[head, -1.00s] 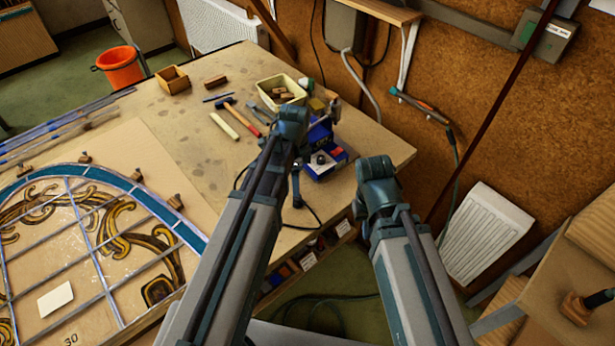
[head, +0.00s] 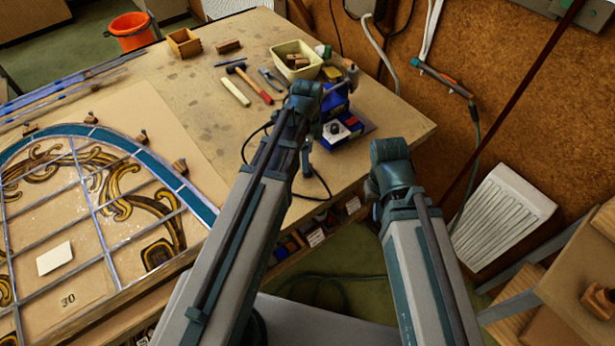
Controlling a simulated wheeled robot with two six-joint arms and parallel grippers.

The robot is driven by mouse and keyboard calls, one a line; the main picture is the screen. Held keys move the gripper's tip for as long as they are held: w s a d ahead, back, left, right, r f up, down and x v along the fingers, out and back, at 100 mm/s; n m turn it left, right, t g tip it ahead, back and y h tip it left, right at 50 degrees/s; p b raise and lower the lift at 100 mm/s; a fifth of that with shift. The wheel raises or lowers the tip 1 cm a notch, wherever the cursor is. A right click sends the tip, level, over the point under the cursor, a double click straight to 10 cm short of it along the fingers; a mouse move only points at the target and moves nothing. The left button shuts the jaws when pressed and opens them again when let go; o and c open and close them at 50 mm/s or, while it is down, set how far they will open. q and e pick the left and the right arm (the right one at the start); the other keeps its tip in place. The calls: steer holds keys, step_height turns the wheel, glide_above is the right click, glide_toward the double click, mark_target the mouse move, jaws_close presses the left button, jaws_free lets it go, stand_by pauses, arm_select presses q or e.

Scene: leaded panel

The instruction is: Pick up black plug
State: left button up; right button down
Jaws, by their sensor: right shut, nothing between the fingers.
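I cannot make out the black plug itself. A black cable (head: 247,148) lies looped on the workbench, passes behind my left arm and shows again to its right, near the front edge. My right gripper (head: 375,208) is shut and empty, small and mostly hidden behind my right arm, off the front edge of the bench. My left arm reaches over the bench beside the cable; its own links hide its gripper.
A blue unit (head: 340,128) stands on the workbench (head: 190,105) near its right corner. Behind it are a cream tub (head: 293,62), a hammer (head: 250,84) and other tools. The leaded panel (head: 95,215) covers the left. A cardboard-coloured box stands at lower right.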

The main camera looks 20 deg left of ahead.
arm_select(q)
steer(key=shift+f, duration=0.7)
arm_select(e)
steer(key=shift+f, duration=0.65)
arm_select(q)
steer(key=f+b, duration=0.1)
steer(key=b, duration=0.1)
steer(key=f+b, duration=0.3)
steer(key=f, duration=0.1)
steer(key=shift+w+d+f+b, duration=0.1)
steer(key=shift+w+f+b, duration=0.05)
steer(key=shift+w+b, duration=0.25)
arm_select(e)
step_height(320, 180, down, 5)
steer(key=shift+f, duration=0.1)
arm_select(q)
steer(key=shift+s, duration=0.1)
jaws_close()
